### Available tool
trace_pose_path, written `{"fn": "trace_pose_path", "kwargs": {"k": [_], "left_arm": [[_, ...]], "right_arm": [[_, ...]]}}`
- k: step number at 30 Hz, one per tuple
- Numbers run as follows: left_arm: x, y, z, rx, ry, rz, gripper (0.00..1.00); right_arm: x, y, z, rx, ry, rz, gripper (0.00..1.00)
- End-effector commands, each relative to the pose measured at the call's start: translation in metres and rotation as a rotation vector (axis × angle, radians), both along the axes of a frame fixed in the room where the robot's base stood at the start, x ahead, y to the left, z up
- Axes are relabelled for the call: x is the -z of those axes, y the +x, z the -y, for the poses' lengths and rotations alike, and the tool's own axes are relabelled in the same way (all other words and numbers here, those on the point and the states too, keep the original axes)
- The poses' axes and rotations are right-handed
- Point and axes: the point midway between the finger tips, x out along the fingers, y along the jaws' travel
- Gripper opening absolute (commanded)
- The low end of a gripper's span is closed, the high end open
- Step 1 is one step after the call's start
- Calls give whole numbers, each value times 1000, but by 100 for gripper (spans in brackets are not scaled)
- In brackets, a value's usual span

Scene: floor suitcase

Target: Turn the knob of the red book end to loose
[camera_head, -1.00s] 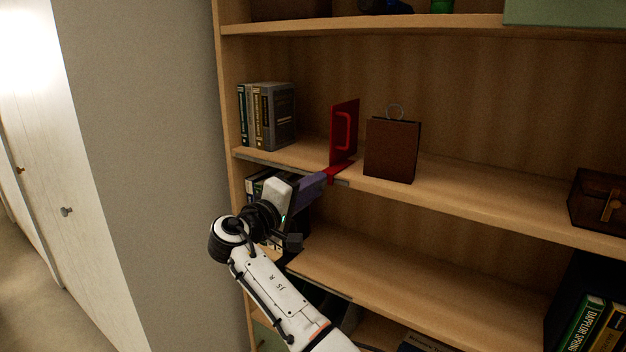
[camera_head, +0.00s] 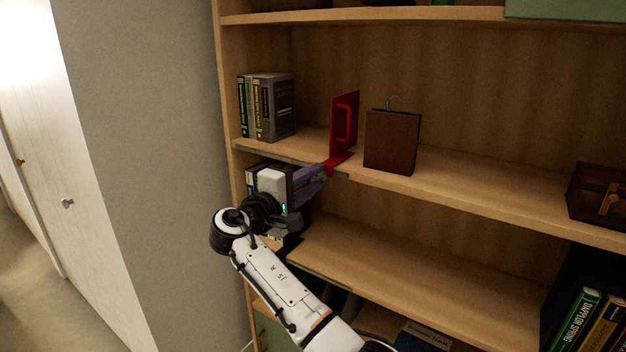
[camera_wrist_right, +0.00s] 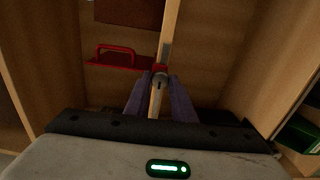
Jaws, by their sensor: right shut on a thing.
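The red book end (camera_head: 344,124) stands upright on the middle shelf, with its handle facing out. Its base reaches the shelf's front edge, where a red clamp part (camera_head: 331,168) hangs over the edge. My right gripper (camera_head: 320,170) is at this clamp part, its purple fingers pointing at it. In the right wrist view the fingers (camera_wrist_right: 160,84) close on either side of a small grey knob (camera_wrist_right: 160,79) below the red clamp (camera_wrist_right: 160,69). The red book end (camera_wrist_right: 117,58) shows to the left there. The knob is hidden in the head view. My left gripper is out of view.
Several books (camera_head: 267,107) stand left of the book end. A brown bag-shaped box (camera_head: 392,141) stands close on its right. A dark wooden chest (camera_head: 598,192) sits far right. More books are on the shelf below, beside my right wrist.

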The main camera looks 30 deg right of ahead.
Motion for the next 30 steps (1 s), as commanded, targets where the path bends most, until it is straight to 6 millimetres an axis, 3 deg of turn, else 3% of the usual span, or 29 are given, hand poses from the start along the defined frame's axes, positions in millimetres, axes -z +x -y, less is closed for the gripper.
{"fn": "trace_pose_path", "kwargs": {"k": [2,3,6,17,30], "left_arm": [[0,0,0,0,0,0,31],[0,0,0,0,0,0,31],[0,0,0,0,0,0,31],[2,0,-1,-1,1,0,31],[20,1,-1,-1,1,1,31]], "right_arm": [[1,0,0,-1,0,-2,0],[1,0,0,-1,0,-2,28],[1,0,0,-1,1,-1,42],[1,-2,-6,-2,1,0,42],[2,-31,-78,-3,2,0,42]]}}
